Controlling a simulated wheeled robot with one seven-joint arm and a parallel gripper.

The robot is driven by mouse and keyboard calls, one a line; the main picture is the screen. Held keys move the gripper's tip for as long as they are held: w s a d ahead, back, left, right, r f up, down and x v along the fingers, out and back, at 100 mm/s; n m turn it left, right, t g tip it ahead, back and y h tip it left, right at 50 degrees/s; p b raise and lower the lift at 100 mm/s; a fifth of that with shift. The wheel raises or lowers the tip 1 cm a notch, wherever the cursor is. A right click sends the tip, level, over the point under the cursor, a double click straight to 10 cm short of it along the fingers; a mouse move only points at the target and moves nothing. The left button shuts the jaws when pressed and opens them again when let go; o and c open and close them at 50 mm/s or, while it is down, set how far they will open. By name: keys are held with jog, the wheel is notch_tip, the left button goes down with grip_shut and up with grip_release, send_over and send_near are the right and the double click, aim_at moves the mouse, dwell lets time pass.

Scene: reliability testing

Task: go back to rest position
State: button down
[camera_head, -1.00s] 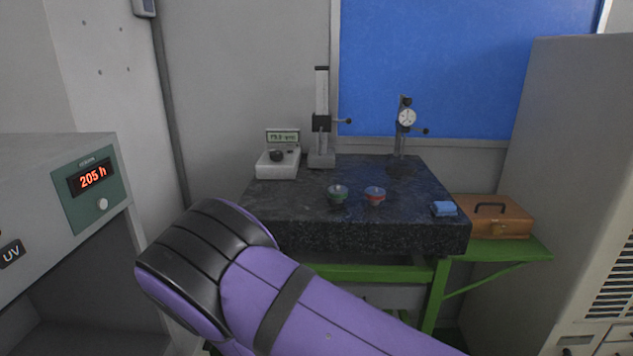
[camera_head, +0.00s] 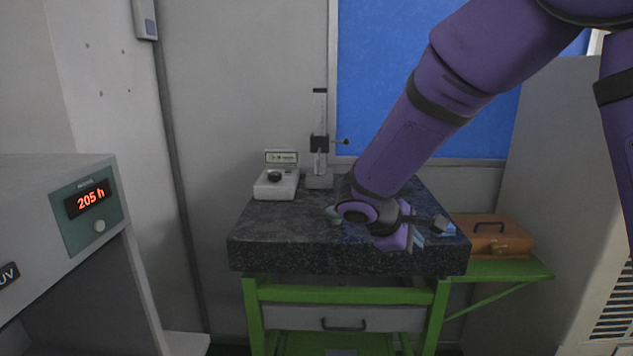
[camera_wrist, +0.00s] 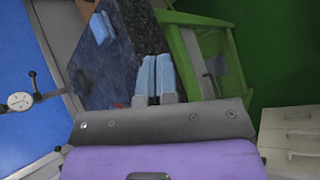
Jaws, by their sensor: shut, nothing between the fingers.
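My gripper shows in the wrist view (camera_wrist: 157,78) with its two light blue fingers side by side, shut with nothing held. In the head view my purple arm reaches in from the upper right, and its wrist hangs over the right part of the dark granite plate (camera_head: 280,220). The green-rimmed dish (camera_head: 333,214) shows only at its edge beside my wrist. The red dish is hidden there; a small bit of red (camera_wrist: 119,105) shows in the wrist view. A blue block (camera_wrist: 100,27) lies on the granite.
A white readout box (camera_head: 276,184) and a height stand (camera_head: 319,160) stand at the plate's back left. The dial gauge (camera_wrist: 20,101) shows in the wrist view. An orange case (camera_head: 492,235) sits right on the green frame. A grey cabinet (camera_head: 30,200) stands left.

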jog(key=s+d+r+m+g+y, duration=0.1)
jog(key=s+d+r+m+y, duration=0.45)
jog(key=s+d+r, duration=0.55)
jog(key=s+r+m+t+y, duration=0.2)
jog(key=s+m, duration=0.4)
jog(key=s, duration=0.9)
jog(key=shift+s+r+t+y, duration=0.2)
jog(key=shift+r+t+y, duration=0.2)
jog(key=shift+r+y, duration=0.35)
jog(key=shift+a+m, duration=0.1)
jog(key=shift+m, duration=0.15)
